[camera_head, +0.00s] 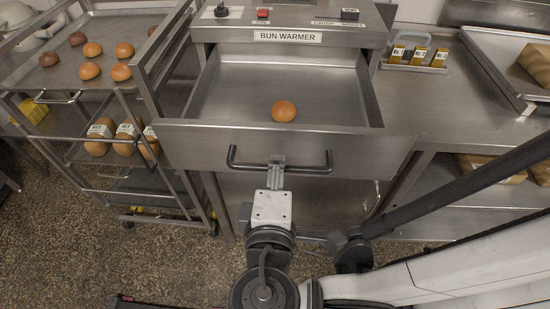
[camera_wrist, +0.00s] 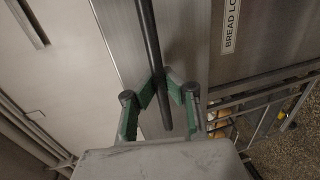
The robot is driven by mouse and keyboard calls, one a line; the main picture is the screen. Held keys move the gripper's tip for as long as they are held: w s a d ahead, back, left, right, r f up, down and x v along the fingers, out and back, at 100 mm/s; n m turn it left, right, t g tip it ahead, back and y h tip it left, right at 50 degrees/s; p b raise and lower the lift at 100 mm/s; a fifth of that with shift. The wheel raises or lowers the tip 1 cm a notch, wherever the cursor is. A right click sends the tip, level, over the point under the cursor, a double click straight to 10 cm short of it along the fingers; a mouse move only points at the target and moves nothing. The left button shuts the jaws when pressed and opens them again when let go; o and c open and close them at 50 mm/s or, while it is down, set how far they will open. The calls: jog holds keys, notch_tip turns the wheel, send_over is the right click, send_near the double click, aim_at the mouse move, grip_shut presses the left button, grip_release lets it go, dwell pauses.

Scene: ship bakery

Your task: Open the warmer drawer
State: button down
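The bun warmer's drawer (camera_head: 195,140) stands pulled out in the head view, its metal inside exposed. One round bun (camera_head: 284,111) lies in it toward the front. The dark bar handle (camera_head: 312,171) runs across the drawer front. My gripper (camera_head: 277,163) is at the middle of this handle. In the wrist view, the green-padded fingers of my gripper (camera_wrist: 166,84) are on either side of the handle (camera_wrist: 149,38) and close in on it. The exact contact at the fingertips is partly hidden.
A wheeled rack (camera_head: 148,88) with buns and labelled loaves stands close at the left. A counter (camera_head: 440,110) at the right holds small yellow-labelled packs (camera_head: 418,56) and a tray (camera_head: 500,75). Speckled floor (camera_head: 120,275) is open at the lower left.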

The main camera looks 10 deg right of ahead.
aim_at(278, 141)
jog(key=shift+s, duration=0.1)
dwell(0.3)
jog(key=c, duration=1.8)
grip_release()
jog(key=shift+o, duration=0.2)
jog(key=shift+a+r, duration=0.1)
jog(key=shift+r, duration=0.05)
jog(key=shift+r, duration=1.4)
jog(key=o, duration=1.2)
notch_tip(278, 141, up, 4)
jog(key=shift+f, duration=0.2)
jog(key=shift+o, duration=0.2)
jog(key=shift+a+r, duration=0.1)
jog(key=shift+r, duration=1.05)
jog(key=c, duration=1.2)
jog(key=shift+r, duration=0.55)
jog(key=shift+c, duration=0.2)
